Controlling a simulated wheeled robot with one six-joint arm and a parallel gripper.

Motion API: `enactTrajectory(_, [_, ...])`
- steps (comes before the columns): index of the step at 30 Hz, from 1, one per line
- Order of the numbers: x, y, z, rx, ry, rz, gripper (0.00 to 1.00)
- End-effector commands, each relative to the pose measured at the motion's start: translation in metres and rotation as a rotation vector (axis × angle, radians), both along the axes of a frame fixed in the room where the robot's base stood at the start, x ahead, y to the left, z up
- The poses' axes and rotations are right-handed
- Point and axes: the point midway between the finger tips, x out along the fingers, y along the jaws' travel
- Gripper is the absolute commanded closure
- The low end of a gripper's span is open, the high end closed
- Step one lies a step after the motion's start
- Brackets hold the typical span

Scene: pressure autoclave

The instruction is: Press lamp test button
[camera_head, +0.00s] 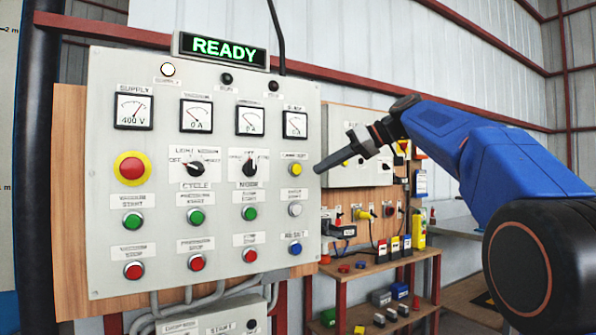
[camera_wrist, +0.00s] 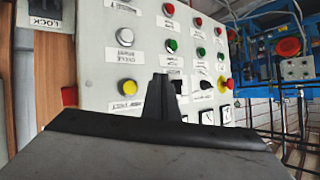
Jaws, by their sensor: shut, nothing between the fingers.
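The upright grey control panel (camera_head: 100,100) has a right-hand column of buttons. A yellow button (camera_head: 295,170) is at its top, above a white button (camera_head: 295,210) and a blue button (camera_head: 295,248). The small labels are blurred, so I cannot firmly read which one says lamp test. My gripper (camera_head: 319,169) is shut and empty, pointing left just to the right of the yellow button. In the wrist view, which is upside down, my gripper (camera_wrist: 162,78) shows beside the yellow button (camera_wrist: 127,87), with the white button (camera_wrist: 124,35) farther up. I see no contact with a button.
A red emergency stop (camera_head: 131,168) on a yellow ring, selector knobs, and green and red buttons fill the rest of the panel. A READY display (camera_head: 223,51) sits on top. A wooden shelf (camera_head: 375,268) with small items stands to the right.

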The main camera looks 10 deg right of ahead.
Motion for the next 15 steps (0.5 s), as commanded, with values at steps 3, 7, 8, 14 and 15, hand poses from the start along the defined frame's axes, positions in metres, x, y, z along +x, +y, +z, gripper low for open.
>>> enactTrajectory(3, [0.009,0.003,-0.001,0.0,0.001,0.002,1.0])
enactTrajectory(7, [0.023,0.007,-0.001,0.0,0.002,0.001,1.0])
enactTrajectory(8, [0.027,0.008,-0.001,0.0,0.002,0.001,1.0])
enactTrajectory(14, [0.049,0.016,-0.001,0.0,0.001,0.001,1.0])
enactTrajectory(15, [0.054,0.017,-0.001,0.0,0.001,0.001,1.0])
